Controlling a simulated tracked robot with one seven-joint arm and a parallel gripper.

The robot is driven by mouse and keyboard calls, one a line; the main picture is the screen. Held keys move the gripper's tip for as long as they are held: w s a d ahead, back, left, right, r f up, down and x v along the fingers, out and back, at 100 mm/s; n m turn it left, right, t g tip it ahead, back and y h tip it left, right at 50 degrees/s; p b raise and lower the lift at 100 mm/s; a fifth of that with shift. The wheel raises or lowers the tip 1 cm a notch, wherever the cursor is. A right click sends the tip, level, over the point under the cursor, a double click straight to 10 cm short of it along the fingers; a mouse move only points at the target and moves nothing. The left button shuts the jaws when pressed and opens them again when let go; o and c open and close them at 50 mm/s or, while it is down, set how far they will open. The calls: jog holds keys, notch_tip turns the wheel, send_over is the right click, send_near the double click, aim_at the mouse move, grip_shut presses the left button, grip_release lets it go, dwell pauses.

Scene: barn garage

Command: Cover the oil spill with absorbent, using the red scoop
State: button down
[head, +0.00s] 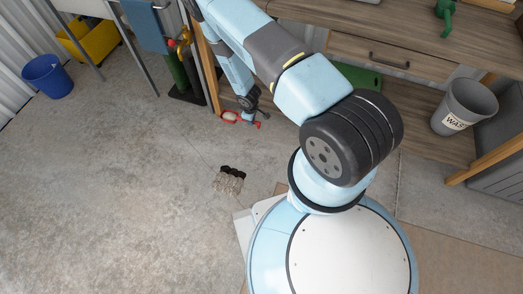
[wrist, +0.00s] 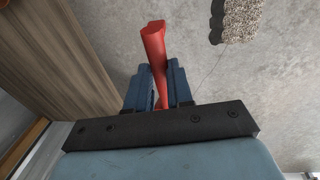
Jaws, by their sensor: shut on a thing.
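My gripper (head: 252,112) is low beside the workbench in the head view, shut on the red scoop (head: 244,120). In the wrist view, the scoop's red handle (wrist: 154,48) runs between the two blue fingers (wrist: 160,88). The scoop's bowl shows a pale content in the head view, too small to make out well. The oil spill (head: 236,169) is a dark patch on the concrete floor, below and left of the scoop in the head view. Pale granular absorbent (head: 228,184) covers most of it, leaving a dark scalloped strip bare along one edge. The strip also shows in the wrist view (wrist: 216,22).
The wooden workbench (head: 400,45) stands close behind my gripper, with its leg (head: 207,75) nearby. A grey waste bin (head: 465,106) is under the bench at right. A blue bucket (head: 47,76) and yellow mop bucket (head: 92,42) stand at left. The floor around the spill is clear.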

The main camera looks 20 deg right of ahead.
jog(key=s+f+n+y, duration=0.1)
jog(key=s+f+n, duration=0.4)
jog(key=s+f, duration=0.7)
jog(key=w+a+r+g+h, duration=0.1)
jog(key=w+a+r+h, duration=0.1)
jog(key=a+h, duration=0.3)
jog(key=w+a+r+n+g+h, duration=0.1)
jog(key=w+a+r+h, duration=0.1)
jog(key=a+h, duration=0.4)
jog(key=shift+r+h, duration=0.3)
jog(key=shift+h, duration=0.3)
dwell(1.4)
